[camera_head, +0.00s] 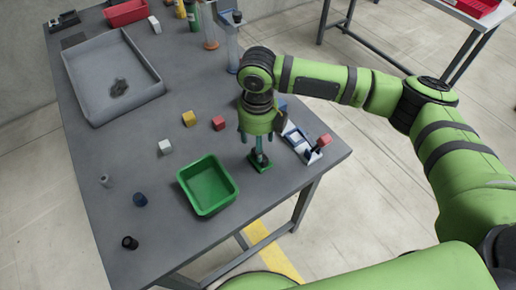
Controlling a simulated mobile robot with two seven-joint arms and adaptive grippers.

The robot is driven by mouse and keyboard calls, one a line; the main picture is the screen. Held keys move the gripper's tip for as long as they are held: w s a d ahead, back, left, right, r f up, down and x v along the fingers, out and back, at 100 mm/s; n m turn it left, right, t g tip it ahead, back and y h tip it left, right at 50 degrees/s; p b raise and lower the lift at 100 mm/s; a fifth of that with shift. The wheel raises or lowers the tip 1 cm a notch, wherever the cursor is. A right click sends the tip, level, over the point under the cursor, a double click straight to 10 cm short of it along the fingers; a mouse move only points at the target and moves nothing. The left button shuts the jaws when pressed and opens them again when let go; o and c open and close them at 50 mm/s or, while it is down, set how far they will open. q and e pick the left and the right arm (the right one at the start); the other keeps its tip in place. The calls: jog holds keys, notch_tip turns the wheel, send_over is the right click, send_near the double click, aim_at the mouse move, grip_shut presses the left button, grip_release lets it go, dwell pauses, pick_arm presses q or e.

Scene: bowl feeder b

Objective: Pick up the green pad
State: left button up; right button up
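The green pad (263,169) is a small flat dark-green square on the grey table, near its right front edge. My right gripper (259,156) points straight down over it, with the fingertips at or just above the pad. Dark fingertips hide the pad's middle. The gap between the fingers is too small to make out, and I cannot tell whether they touch the pad. My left gripper is not in view.
A green bin (208,186) stands left of the pad. A white-and-blue rack (298,141) with a red cube (324,140) is close on the right. Yellow (188,119), red (218,123) and white (165,147) cubes lie behind. A large grey tray (150,92) is farther back.

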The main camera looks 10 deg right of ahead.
jog(key=shift+s+f+p, duration=0.3)
jog(key=shift+f+p, duration=0.1)
jog(key=shift+f, duration=0.55)
notch_tip(320, 180, down, 3)
jog(key=shift+w+r, duration=0.1)
jog(key=shift+r, duration=0.1)
jog(key=shift+w+f, duration=0.1)
jog(key=shift+f, duration=0.4)
grip_shut()
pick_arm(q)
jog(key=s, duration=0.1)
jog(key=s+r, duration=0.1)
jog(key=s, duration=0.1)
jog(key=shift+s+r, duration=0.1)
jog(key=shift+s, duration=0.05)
